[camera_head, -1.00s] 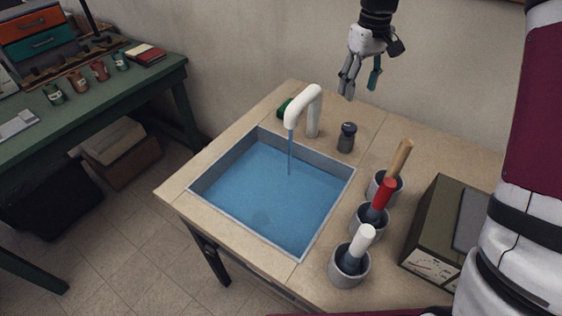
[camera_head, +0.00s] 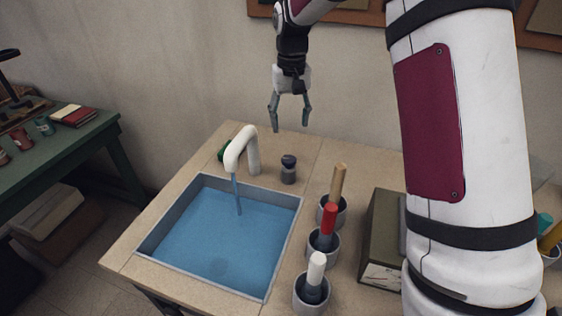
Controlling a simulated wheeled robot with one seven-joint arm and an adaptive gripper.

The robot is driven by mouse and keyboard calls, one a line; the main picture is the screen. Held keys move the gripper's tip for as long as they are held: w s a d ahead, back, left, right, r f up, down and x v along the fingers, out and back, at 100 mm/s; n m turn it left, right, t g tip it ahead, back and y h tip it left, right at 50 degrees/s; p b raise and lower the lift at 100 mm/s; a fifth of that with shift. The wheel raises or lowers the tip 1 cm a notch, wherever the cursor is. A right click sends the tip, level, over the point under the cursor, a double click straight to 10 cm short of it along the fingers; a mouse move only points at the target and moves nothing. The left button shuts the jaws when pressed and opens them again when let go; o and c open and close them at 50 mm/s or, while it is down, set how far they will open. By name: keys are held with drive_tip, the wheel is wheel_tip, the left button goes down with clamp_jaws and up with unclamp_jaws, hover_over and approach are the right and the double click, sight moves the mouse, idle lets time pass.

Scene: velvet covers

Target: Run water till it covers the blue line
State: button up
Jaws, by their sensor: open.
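A square sink (camera_head: 281,262) is set into the tan counter and holds blue water (camera_head: 215,240). A white curved faucet (camera_head: 241,149) stands at its back edge, and a stream of water falls from its spout into the sink. No blue line can be made out on the sink walls. A green knob (camera_head: 224,150) is partly hidden behind the faucet. A dark grey knob-like cylinder (camera_head: 288,170) stands right of the faucet. My gripper (camera_head: 290,126) is open and empty, pointing down above the back of the counter, apart from everything.
Grey cups hold tools with wooden (camera_head: 338,182), red (camera_head: 329,220) and white (camera_head: 316,268) handles right of the sink. An olive box (camera_head: 378,235) stands beyond them. A green bench (camera_head: 90,150) is at left.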

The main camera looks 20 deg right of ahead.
sight(289, 159)
wheel_tip(289, 159, down, 13)
drive_tip(key=m+p, duration=0.4)
drive_tip(key=m, duration=0.7)
drive_tip(key=shift+m, duration=0.4)
drive_tip(key=shift+c, duration=0.6)
